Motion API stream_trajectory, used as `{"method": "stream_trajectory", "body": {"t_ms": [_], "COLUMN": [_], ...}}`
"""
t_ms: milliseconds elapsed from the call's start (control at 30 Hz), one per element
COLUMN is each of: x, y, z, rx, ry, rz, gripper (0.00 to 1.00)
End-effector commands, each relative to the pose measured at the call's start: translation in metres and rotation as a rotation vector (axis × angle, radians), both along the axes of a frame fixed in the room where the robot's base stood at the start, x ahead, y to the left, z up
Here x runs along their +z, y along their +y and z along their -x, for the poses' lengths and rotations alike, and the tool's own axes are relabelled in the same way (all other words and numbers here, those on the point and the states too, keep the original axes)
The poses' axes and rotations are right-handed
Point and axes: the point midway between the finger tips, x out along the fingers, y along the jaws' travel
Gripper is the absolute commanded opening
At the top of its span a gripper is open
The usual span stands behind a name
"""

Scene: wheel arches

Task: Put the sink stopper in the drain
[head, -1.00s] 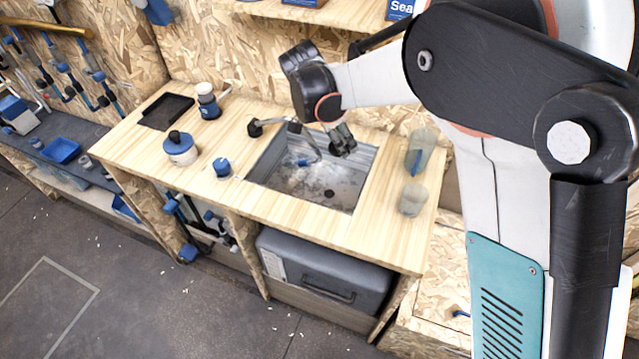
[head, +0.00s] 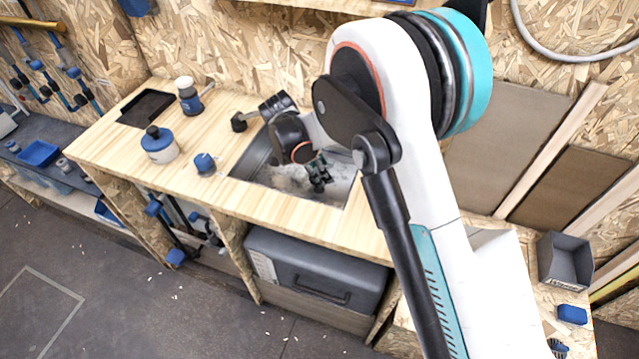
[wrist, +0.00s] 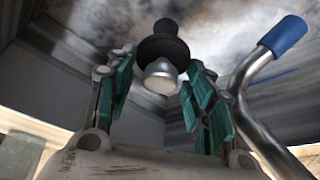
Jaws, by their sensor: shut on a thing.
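The sink stopper (wrist: 163,46), black with a silver knob, sits between my gripper's fingertips (wrist: 160,78) in the wrist view, knob towards me and black plug end pointing away. My gripper (head: 318,176) is shut on it and hangs inside the sink in the head view. The sink (head: 276,178) is a grey metal basin set in the wooden counter. The drain is not visible in either current view; my wrist and gripper hide part of the basin. In the wrist view the tap's metal spout (wrist: 252,80) with its blue end rises close on the right.
The wooden counter (head: 225,125) bears a blue-lidded jar (head: 160,147), a small blue-topped item (head: 205,164), a white-and-blue bottle (head: 188,96) and a black tray (head: 147,108), all left of the sink. A grey case (head: 315,272) is under the counter. My arm covers the counter's right end.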

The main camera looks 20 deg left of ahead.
Motion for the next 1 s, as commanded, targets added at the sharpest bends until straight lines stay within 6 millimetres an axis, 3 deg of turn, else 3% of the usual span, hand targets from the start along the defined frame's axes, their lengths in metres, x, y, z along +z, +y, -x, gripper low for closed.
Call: {"method": "stream_trajectory", "body": {"t_ms": [167,433,833,867,933,1000], "x": [-0.010,-0.046,-0.052,-0.052,-0.051,-0.051], "y": [0.000,0.000,0.000,0.000,0.000,0.000], "z": [0.000,0.000,0.000,0.000,0.000,0.000], "rx": [0.000,0.000,0.000,0.000,0.000,0.000], "ry": [0.000,0.000,0.000,0.000,0.000,0.000], "rz": [0.000,0.000,0.000,0.000,0.000,0.000], "gripper": [0.20,0.20,0.20,0.50,0.66,0.68]}}
